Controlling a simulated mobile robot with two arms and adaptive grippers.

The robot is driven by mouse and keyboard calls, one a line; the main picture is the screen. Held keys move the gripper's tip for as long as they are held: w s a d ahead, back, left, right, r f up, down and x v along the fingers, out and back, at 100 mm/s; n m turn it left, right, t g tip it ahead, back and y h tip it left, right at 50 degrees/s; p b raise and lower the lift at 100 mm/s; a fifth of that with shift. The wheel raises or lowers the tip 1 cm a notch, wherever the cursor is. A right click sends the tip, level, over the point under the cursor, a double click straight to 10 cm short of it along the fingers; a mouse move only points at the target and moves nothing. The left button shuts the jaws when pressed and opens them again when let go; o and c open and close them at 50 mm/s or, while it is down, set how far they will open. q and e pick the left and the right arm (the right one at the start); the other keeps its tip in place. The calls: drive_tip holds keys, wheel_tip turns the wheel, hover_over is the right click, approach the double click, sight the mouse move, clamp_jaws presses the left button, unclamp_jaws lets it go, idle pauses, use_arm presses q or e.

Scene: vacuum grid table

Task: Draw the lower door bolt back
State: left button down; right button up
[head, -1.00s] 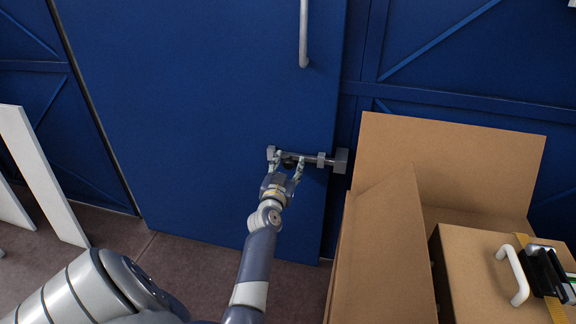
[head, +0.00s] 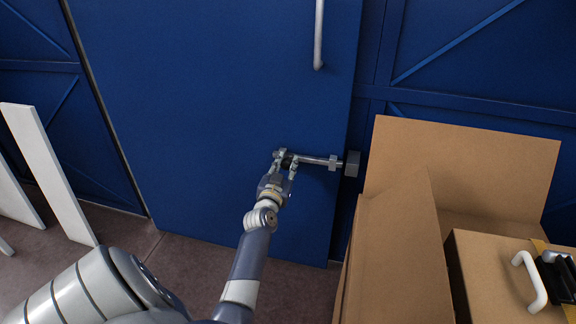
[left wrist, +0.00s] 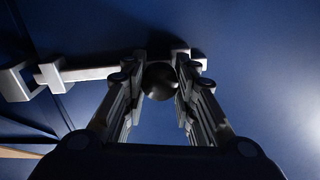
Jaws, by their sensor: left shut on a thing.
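The lower door bolt (head: 315,160) is a grey metal rod lying across the blue door (head: 220,110) near its right edge. A guide bracket (head: 333,163) and a keeper block (head: 352,164) stand at its right. My left gripper (head: 285,159) is at the bolt's left end. In the left wrist view its fingers (left wrist: 158,88) are shut around a dark round knob (left wrist: 160,76). The rod (left wrist: 90,74) runs left from there toward the brackets. The gripper partly hides the bolt's left bracket in the head view.
An open cardboard box (head: 400,240) stands at the right, close to the door. A vertical door handle (head: 319,35) is above the bolt. White boards (head: 48,175) lean at the left.

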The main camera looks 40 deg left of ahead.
use_arm(q)
drive_tip(key=c, duration=1.4)
unclamp_jaws()
drive_tip(key=shift+s+a, duration=0.15)
drive_tip(key=shift+a, duration=0.1)
drive_tip(key=shift+o, duration=0.8)
drive_tip(key=shift+s+d, duration=0.3)
drive_tip(key=shift+s, duration=0.1)
drive_tip(key=v, duration=1.1)
